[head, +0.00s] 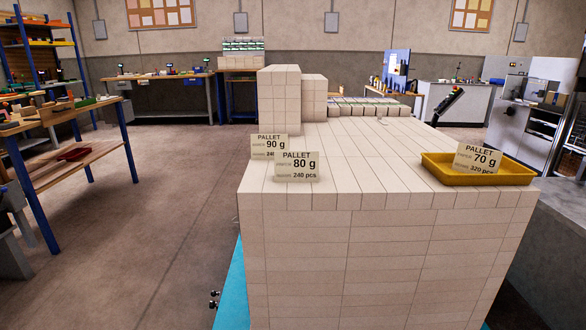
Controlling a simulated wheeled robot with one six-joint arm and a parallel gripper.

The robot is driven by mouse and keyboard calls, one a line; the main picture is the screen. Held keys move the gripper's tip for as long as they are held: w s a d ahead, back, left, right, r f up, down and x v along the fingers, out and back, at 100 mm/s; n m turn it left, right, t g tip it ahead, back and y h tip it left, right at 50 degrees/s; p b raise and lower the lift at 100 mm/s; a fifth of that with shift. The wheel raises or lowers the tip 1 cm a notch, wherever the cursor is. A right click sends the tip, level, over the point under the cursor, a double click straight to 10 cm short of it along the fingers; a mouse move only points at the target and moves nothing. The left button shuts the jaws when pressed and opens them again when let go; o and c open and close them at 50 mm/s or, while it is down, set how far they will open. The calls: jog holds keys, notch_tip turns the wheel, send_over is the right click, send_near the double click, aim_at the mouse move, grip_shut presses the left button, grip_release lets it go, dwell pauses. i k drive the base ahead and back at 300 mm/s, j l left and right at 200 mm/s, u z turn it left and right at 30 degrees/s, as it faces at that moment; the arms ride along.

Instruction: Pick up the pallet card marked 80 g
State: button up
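The pallet card marked 80 g (297,167) stands near the front left of the top of a large block of stacked pale reams (350,240). It faces me and its "240 pcs" line is readable. The card marked 90 g (268,146) stands just behind it to the left, and the 80 g card covers its lower right part. The card marked 70 g (479,157) stands tilted in a yellow tray (437,172) at the right front of the stack top. My gripper is not in view.
Taller columns of reams (279,95) rise at the back left of the stack, behind the cards. The stack top between the 80 g card and the tray is clear. A workbench (78,156) stands at the left, with open floor (185,180) between.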

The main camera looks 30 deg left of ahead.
aim_at(289, 166)
jog(key=u, duration=1.25)
jog(key=i+j, duration=0.1)
jog(key=j, duration=0.3)
jog(key=i+j+z, duration=0.1)
jog(key=j, duration=0.7)
jog(key=i+z, duration=0.05)
